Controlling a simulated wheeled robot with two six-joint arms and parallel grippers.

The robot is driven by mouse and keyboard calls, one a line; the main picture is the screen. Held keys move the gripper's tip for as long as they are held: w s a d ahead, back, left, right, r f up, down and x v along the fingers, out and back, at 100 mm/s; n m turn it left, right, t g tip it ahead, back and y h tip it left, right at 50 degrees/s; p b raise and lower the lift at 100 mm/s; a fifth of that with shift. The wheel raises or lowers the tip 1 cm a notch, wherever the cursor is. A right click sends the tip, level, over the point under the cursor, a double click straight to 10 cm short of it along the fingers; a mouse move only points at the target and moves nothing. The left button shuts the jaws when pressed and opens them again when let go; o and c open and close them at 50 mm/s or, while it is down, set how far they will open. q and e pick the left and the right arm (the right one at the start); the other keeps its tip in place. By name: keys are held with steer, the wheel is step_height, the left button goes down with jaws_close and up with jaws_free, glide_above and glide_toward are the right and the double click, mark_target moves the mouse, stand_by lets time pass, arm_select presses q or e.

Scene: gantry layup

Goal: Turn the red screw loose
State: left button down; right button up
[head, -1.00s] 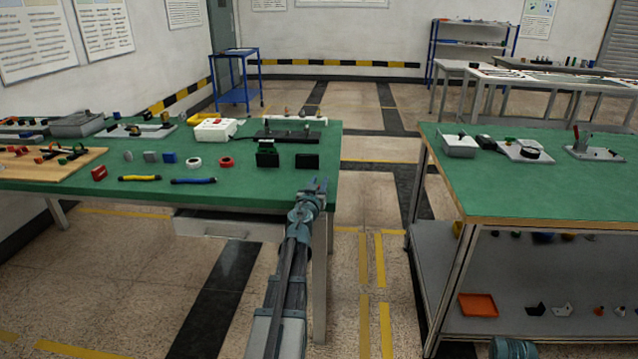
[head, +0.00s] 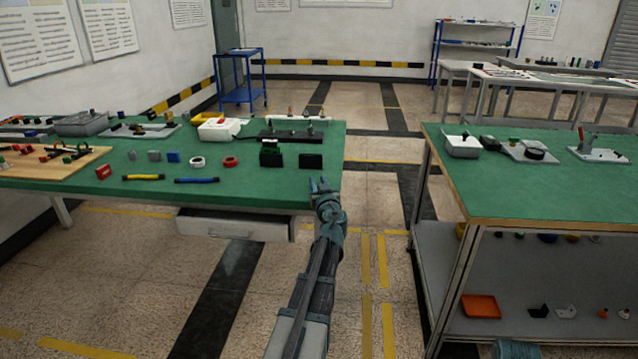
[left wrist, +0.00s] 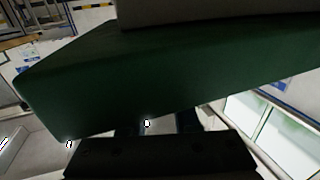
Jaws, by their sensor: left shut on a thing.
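I cannot pick out a red screw for certain. My left gripper (head: 320,186) is at the right front corner of the left green bench (head: 245,183), in front of a black block (head: 311,161). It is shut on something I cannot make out. In the left wrist view a large dark green surface (left wrist: 150,80) covers its fingertips. My right gripper is not in view.
A second green bench (head: 500,190) stands right, with open floor (head: 375,200) between.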

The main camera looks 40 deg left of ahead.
arm_select(q)
steer(key=c, duration=0.6)
jaws_free()
steer(key=shift+c, duration=0.2)
steer(key=v, duration=1.3)
steer(key=shift+s+d, duration=0.25)
steer(key=shift+s, duration=0.1)
